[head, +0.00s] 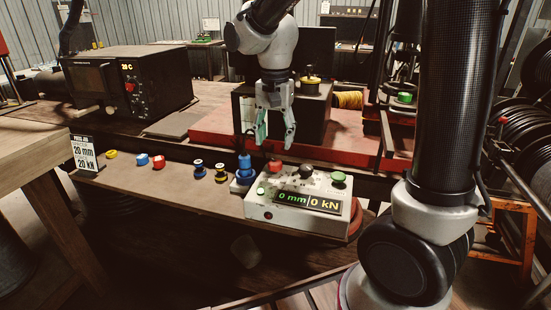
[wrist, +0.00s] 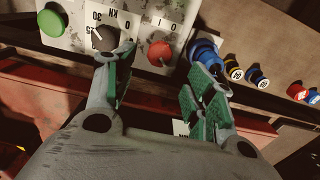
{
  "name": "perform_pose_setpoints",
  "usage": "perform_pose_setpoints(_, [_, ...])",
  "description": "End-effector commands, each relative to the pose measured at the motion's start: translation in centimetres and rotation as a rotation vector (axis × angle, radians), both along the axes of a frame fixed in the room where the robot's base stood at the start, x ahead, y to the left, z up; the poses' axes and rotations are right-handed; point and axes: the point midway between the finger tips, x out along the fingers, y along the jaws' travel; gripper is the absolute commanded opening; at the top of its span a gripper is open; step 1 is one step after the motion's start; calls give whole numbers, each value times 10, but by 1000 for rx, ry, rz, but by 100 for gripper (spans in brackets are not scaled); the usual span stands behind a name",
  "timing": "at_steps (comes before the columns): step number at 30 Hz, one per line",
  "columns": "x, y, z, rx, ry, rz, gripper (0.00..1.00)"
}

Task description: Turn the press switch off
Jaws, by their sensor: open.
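The control box (head: 290,212) is pale and worn, with a display reading 0 mm and 0 kN. On its top are a red knob (head: 275,165), a black knob (head: 305,171) and a green button (head: 338,178). In the wrist view the red knob (wrist: 160,54) lies by the marks 1 and 0; which mark it points to is unclear. The black knob (wrist: 103,38) has a scale with 30, kN and 0. My gripper (head: 275,142) is open and empty above and behind the box. In the wrist view its green-padded fingertips (wrist: 158,65) flank the red knob, apparently without touching it.
A blue fitting (head: 244,168) stands just left of the box. Blue and yellow spools (head: 220,173) and small coloured caps (head: 158,162) line the bench. A sign (head: 85,153) reads 20 mm and 20 kN. A red press base (head: 215,130) lies behind the box.

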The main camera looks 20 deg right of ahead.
Motion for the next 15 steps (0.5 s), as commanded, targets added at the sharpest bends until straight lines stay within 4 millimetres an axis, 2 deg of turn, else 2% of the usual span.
perform_pose_setpoints(9, [-1, -1, -51, -1, 5, 0, 55])
perform_pose_setpoints(15, [-1, 0, -71, 0, 3, 0, 55])
